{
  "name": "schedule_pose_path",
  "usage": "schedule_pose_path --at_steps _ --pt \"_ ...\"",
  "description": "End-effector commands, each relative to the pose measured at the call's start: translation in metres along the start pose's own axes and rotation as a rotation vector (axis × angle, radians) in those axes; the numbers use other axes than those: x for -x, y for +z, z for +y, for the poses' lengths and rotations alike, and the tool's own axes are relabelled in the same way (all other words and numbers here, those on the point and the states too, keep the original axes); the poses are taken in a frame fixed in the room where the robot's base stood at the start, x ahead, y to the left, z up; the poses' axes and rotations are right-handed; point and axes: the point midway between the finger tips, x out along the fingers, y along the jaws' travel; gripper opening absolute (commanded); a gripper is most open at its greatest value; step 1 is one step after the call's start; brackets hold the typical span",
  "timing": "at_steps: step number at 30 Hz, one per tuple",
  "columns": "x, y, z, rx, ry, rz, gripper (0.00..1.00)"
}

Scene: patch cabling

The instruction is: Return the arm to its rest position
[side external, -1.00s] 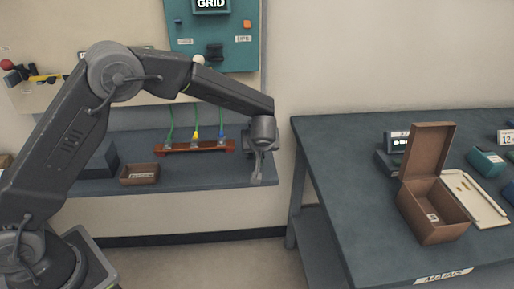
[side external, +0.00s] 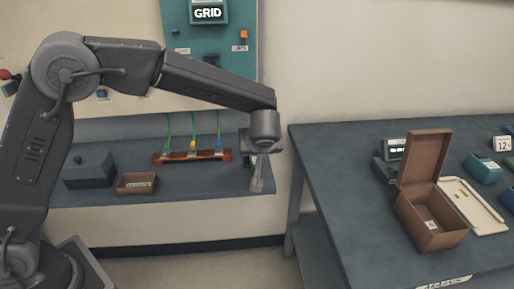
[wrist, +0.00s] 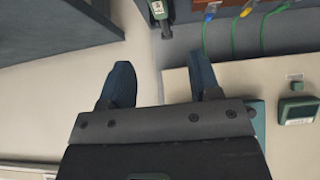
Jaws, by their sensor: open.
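My gripper (side external: 258,181) hangs at the end of my arm in the side external view, in front of the right end of the wall shelf. In the wrist view my gripper (wrist: 160,84) shows two dark blue fingers spread apart with nothing between them. A brown-red strip (side external: 192,157) lies on the shelf to its left, with green cables rising from a yellow plug (side external: 193,145) and a blue plug (side external: 219,143). The gripper is apart from the strip and plugs.
The wall shelf (side external: 100,198) also carries a small brown box (side external: 137,184) and a dark block (side external: 89,168). A teal panel (side external: 207,40) stands above. A table (side external: 335,180) at right holds an open brown box (side external: 430,222) and a tray (side external: 482,208). A floor gap separates shelf and table.

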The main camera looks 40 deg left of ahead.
Motion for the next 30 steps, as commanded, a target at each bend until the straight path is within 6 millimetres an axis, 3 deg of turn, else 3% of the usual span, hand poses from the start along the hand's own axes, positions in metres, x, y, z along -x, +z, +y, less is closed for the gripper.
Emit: schedule_pose_path --at_steps 5,10,15,20,24,30 --pt "0.013 -0.009 -0.015 -0.023 0.001 -0.023 0.57" --pt "0.054 -0.028 -0.065 -0.115 0.018 -0.104 0.57" --pt "0.099 -0.03 -0.126 -0.241 0.077 -0.195 0.57" --pt "0.137 -0.017 -0.177 -0.358 0.168 -0.25 0.57" --pt "0.163 0.004 -0.216 -0.459 0.267 -0.27 0.57" --pt "0.185 0.036 -0.25 -0.579 0.393 -0.254 0.57"
